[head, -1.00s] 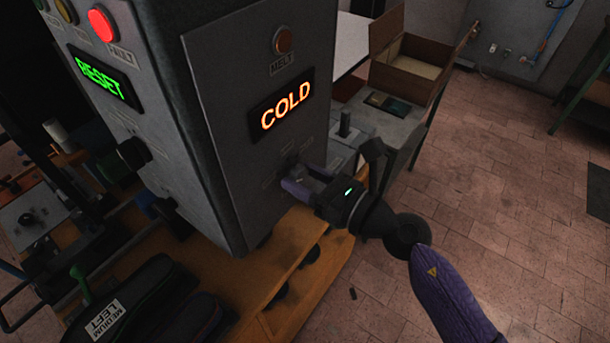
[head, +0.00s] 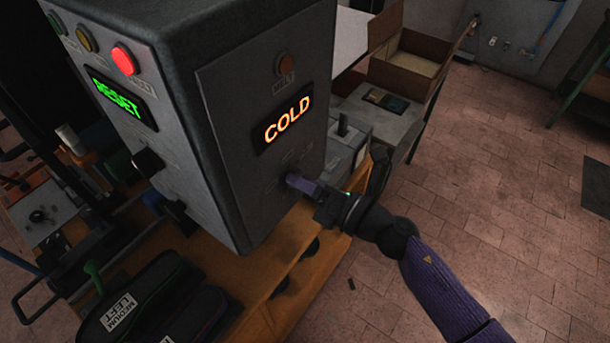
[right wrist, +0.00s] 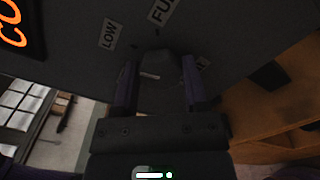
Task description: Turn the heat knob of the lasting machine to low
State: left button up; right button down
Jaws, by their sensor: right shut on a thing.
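The lasting machine (head: 215,100) is a tall grey cabinet with a lit orange COLD display (head: 287,125) on its side panel. My right gripper (head: 296,182) is at the lower part of that panel, its purple fingers shut on the heat knob. The right wrist view shows the dark knob (right wrist: 160,68) between the two fingers. A LOW label (right wrist: 109,33) and a partly cut-off label starting FU (right wrist: 160,10) are on the panel beyond it. A third label is mostly hidden by a finger. My left gripper is not in view.
A red lamp (head: 124,60) and a green RESET display (head: 123,100) are on the machine's other face. Shoes labelled MEDIUM LEFT (head: 121,312) lie on the wooden bench (head: 262,292) below. An open cardboard box (head: 408,58) stands behind.

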jog(key=shift+m+p, duration=0.4)
jog(key=shift+m, duration=0.6)
jog(key=shift+c, duration=0.5)
grip_release()
jog(key=b+v, duration=0.2)
jog(key=v, duration=0.8)
